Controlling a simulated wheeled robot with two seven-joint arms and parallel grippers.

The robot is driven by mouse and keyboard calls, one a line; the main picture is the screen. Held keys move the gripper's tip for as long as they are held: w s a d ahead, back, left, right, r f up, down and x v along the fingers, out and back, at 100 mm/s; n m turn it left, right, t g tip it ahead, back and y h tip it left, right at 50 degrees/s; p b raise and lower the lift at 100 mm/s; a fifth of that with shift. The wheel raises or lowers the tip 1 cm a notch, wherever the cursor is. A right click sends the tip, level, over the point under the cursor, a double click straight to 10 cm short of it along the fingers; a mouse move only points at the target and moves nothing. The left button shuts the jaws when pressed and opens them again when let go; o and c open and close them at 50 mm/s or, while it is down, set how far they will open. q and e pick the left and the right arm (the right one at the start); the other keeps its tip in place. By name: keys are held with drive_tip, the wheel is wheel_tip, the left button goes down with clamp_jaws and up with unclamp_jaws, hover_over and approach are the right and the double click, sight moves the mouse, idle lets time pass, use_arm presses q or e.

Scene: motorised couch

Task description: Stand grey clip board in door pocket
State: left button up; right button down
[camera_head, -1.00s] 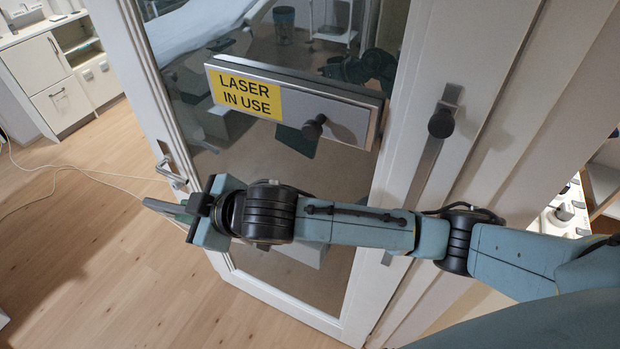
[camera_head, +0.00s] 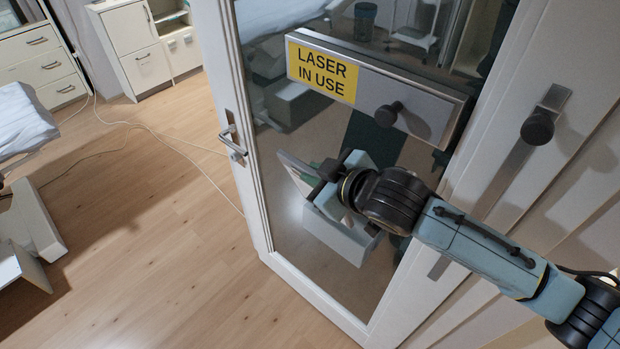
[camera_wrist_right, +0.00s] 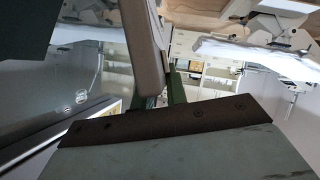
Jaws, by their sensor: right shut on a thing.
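My right gripper (camera_head: 318,185) is shut on the grey clip board (camera_head: 296,170), a thin plate jutting out to the left of the fingers in the head view. Its tilted slab also shows in the right wrist view (camera_wrist_right: 145,45), beside a green finger. A light grey box-like pocket (camera_head: 345,243) sits low on the door glass, just below the gripper. The arm and gripper partly cover it. The board is in front of the glass, above and left of the pocket; whether they touch, I cannot tell. My left gripper is not in view.
The white glazed door (camera_head: 252,160) has a lever handle (camera_head: 232,143) at its left edge. A metal panel with a yellow sign (camera_head: 321,72) and a dark knob (camera_head: 388,114) projects above my gripper. Wooden floor is open at left; white cabinets (camera_head: 130,45) stand behind.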

drive_tip(key=shift+w+d+f+b, duration=0.45)
drive_tip(key=shift+w+f+b, duration=0.2)
drive_tip(key=shift+f+b, duration=0.25)
drive_tip(key=shift+w+d+f+b, duration=0.45)
drive_tip(key=shift+w+f+b, duration=0.2)
drive_tip(key=shift+b, duration=0.3)
drive_tip(key=shift+s+f, duration=0.1)
drive_tip(key=shift+f, duration=0.5)
drive_tip(key=shift+f+b, duration=0.9)
drive_tip(key=shift+f, duration=1.3)
drive_tip(key=c, duration=1.3)
unclamp_jaws()
drive_tip(key=v, duration=1.3)
drive_tip(key=shift+s+d, duration=0.1)
drive_tip(key=shift+d, duration=0.05)
